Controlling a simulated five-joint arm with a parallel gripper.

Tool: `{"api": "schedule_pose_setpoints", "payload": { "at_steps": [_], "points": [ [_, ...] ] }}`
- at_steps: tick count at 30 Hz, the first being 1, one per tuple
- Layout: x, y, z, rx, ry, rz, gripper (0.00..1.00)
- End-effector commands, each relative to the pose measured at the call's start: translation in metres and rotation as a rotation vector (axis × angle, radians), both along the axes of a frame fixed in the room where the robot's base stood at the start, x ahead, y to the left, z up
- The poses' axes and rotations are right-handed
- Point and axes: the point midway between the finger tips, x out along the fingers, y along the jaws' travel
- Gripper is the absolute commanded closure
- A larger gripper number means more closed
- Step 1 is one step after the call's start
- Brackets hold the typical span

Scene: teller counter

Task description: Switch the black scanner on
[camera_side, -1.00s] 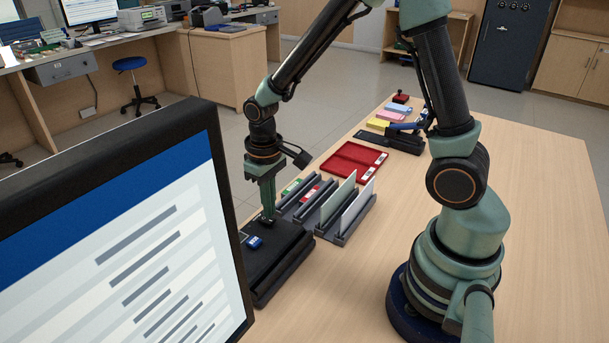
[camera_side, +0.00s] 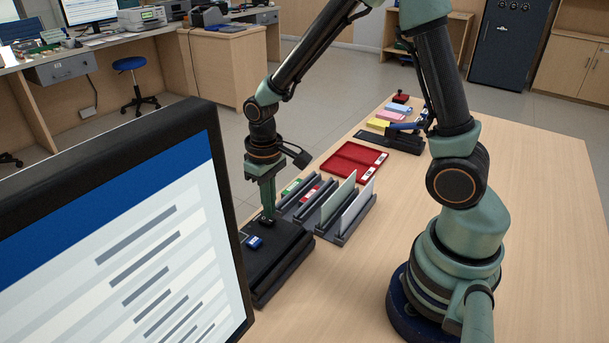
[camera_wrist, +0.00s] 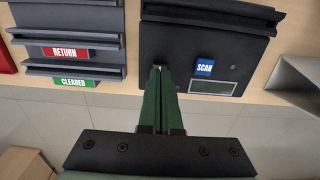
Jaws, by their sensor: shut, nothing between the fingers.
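The black scanner (camera_side: 262,266) lies near the table edge, beside the monitor; it also shows in the wrist view (camera_wrist: 180,45). Its blue button (camera_side: 254,242) reads SCAN in the wrist view (camera_wrist: 204,67), with a small dark display (camera_wrist: 213,87) beside it. The display shows no lit text that I can make out. My gripper (camera_side: 268,219) is shut and empty, pointing down at the scanner's top, apart from the blue button. In the wrist view its fingertips (camera_wrist: 158,69) are left of that button. They hide the spot beneath, and I cannot tell whether they touch it.
Grey slotted racks (camera_side: 340,221) stand close behind the scanner, with RETURN (camera_wrist: 65,52) and CLEARED (camera_wrist: 74,82) labels. A red tray (camera_side: 352,160) lies farther back. A large monitor (camera_side: 150,240) blocks the left foreground. The table's right side is clear.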

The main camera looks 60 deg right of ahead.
Motion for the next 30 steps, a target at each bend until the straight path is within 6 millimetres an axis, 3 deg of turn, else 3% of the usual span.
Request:
{"api": "schedule_pose_setpoints", "payload": {
  "at_steps": [30],
  "points": [
    [0.0,0.0,-0.011,0.0,0.001,0.0,1.0]
  ]
}}
